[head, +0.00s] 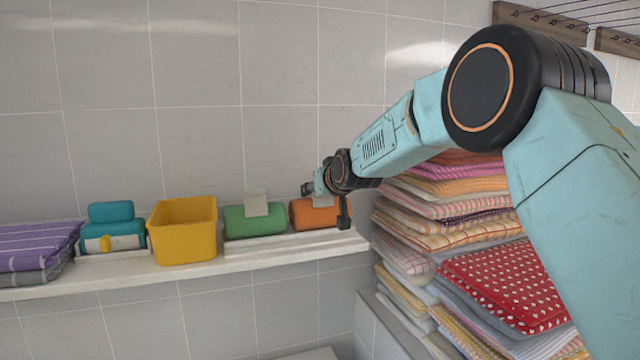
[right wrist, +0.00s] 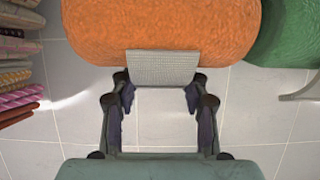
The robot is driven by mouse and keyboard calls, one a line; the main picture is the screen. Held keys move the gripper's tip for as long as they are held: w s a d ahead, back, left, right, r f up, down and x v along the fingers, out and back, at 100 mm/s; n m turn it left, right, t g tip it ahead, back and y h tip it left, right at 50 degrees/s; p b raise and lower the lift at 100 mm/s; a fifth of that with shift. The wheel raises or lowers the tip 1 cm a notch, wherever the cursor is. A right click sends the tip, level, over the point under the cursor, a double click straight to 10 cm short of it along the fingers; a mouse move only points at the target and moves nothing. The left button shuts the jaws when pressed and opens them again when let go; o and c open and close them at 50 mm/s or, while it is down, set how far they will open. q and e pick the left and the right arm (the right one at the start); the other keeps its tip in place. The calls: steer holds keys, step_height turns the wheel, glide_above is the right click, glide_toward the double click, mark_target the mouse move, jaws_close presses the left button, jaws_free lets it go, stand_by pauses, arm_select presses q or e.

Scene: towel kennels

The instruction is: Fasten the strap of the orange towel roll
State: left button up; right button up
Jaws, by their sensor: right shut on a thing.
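The orange towel roll (head: 303,215) lies at the right end of the white shelf, partly hidden by my right gripper (head: 325,190). In the right wrist view the roll (right wrist: 160,25) fills the top of the picture. Its pale grey strap (right wrist: 163,67) hangs over the roll's near side, its end towards the gripper. My right gripper (right wrist: 160,80) has its fingertips at the two sides of the strap end and is shut on it. Whether the strap is fastened cannot be told. My left gripper is not in view.
A green roll (head: 250,222) with a raised strap flap (head: 256,203) lies left of the orange one. Further left on the shelf (head: 130,268) are a yellow basket (head: 183,235), teal rolls (head: 112,230) and purple towels (head: 35,245). A tall towel stack (head: 440,215) stands close on the right.

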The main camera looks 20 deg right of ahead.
steer(key=shift+w+f+g, duration=0.15)
steer(key=shift+f+g, duration=0.1)
steer(key=shift+g, duration=0.15)
stand_by(0.3)
steer(key=o, duration=1.2)
steer(key=shift+v, duration=3.75)
